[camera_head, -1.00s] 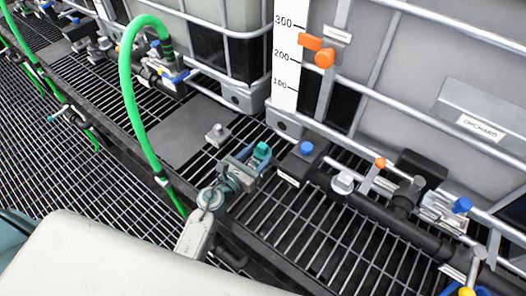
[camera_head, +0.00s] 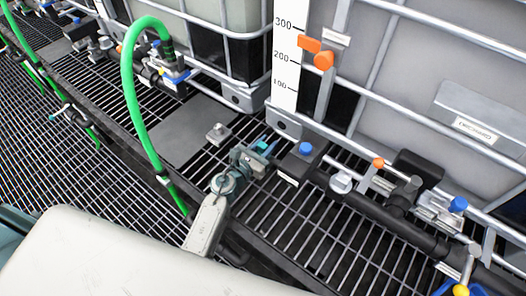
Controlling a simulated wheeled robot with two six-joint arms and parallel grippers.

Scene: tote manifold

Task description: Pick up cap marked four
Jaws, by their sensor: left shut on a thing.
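My left gripper (camera_head: 264,146) reaches in from the lower left, over the grating in front of the pale tank. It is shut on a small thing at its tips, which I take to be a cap. The thing is mostly hidden by the fingers, and no mark four can be read. A blue-topped cap (camera_head: 305,148) sits on a black block just right of the gripper, apart from it. A grey cap (camera_head: 218,131) stands on a dark plate to its left. My right gripper is not in view.
A black pipe (camera_head: 345,200) with valves and an orange-topped fitting (camera_head: 378,163) runs right of the gripper. A green hose (camera_head: 133,100) arches at left. The metal-framed tank (camera_head: 430,80) stands behind. The grating (camera_head: 300,235) in front is bare.

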